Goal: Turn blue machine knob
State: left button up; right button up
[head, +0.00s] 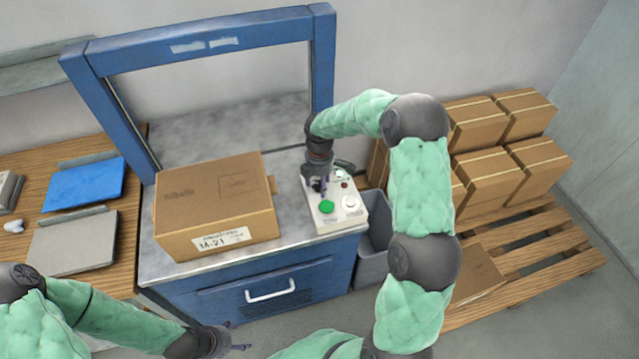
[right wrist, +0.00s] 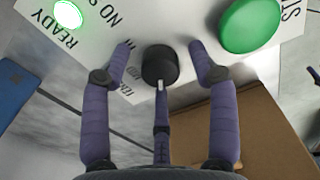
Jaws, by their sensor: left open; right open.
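The blue machine (head: 190,42) has a tall blue frame over a grey metal top. A pale control panel (head: 338,219) sits at the right of its top. In the right wrist view a black knob (right wrist: 159,66) is on the panel, with a white mark on its lower side. My right gripper (right wrist: 160,60) is open, its fingers on either side of the knob, apart from it. In the head view my right gripper (head: 319,188) hangs over the panel and hides the knob. My left gripper (head: 240,346) is open and empty in front of the machine, low in the picture.
A green button (right wrist: 250,25) and a lit READY lamp (right wrist: 68,14) flank the knob. A cardboard box (head: 215,205) stands on the machine top, left of the panel. A grey bin (head: 374,255) is beside the machine. Stacked cartons (head: 500,150) stand on a pallet (head: 555,250) at right.

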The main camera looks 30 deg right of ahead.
jog(key=c, duration=1.1)
jog(key=shift+c, duration=0.2)
jog(key=shift+m, duration=0.3)
jog(key=m+p, duration=0.1)
jog(key=m, duration=1)
jog(key=shift+s+m, duration=0.1)
jog(key=shift+m, duration=0.3)
jog(key=m, duration=0.6)
jog(key=shift+f, duration=0.1)
jog(key=m+b, duration=0.1)
jog(key=m, duration=0.4)
jog(key=shift+m, duration=0.3)
